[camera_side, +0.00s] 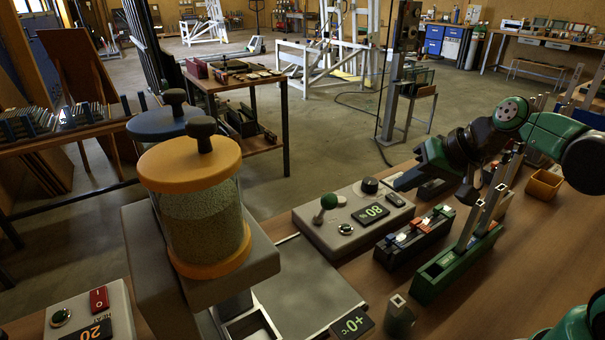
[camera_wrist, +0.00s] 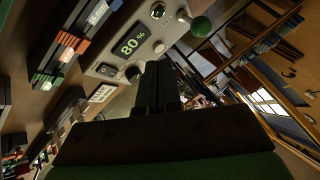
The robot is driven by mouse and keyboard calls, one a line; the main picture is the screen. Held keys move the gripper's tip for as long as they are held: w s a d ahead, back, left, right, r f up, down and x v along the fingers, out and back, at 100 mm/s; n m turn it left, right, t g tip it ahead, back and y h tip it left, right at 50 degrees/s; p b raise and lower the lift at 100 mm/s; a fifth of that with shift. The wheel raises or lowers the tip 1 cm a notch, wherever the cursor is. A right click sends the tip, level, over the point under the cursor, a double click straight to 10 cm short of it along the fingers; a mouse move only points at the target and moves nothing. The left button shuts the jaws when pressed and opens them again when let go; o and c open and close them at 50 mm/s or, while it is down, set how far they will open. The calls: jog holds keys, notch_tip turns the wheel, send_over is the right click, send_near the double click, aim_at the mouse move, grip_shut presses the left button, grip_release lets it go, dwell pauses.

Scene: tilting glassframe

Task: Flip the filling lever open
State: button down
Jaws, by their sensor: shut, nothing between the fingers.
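A lever with a green ball knob (camera_side: 328,202) stands on a grey control box (camera_side: 318,232) on the bench; I take it for the filling lever. The knob also shows at the top right of the wrist view (camera_wrist: 200,26). My gripper (camera_side: 400,183) is shut and empty, to the right of the lever and apart from it, above the box's right end. In the wrist view its closed fingers (camera_wrist: 157,85) point toward the box, beside its black dial (camera_wrist: 134,70). The box's display (camera_side: 374,211) reads 80 %.
A granule-filled jar (camera_side: 205,222) with an orange lid stands on a grey machine at left. A dark rack of coloured parts (camera_side: 413,238) and a green rack with upright posts (camera_side: 457,262) stand right of the box. A grey plate (camera_side: 305,285) lies in front of the box.

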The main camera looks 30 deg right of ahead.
aim_at(325, 209)
jog(key=shift+w+a+f, duration=0.75)
jog(key=shift+w+f, duration=0.2)
jog(key=shift+w, duration=0.2)
jog(key=shift+w+a+f, duration=0.8)
jog(key=shift+w+f, duration=0.15)
jog(key=shift+w, duration=0.2)
jog(key=shift+w+a+f, duration=0.75)
jog(key=shift+w+f, duration=0.2)
jog(key=shift+w, duration=0.2)
jog(key=shift+w+r, duration=0.1)
jog(key=shift+w+r+g, duration=0.1)
jog(key=shift+w+g, duration=0.1)
jog(key=shift+g, duration=0.2)
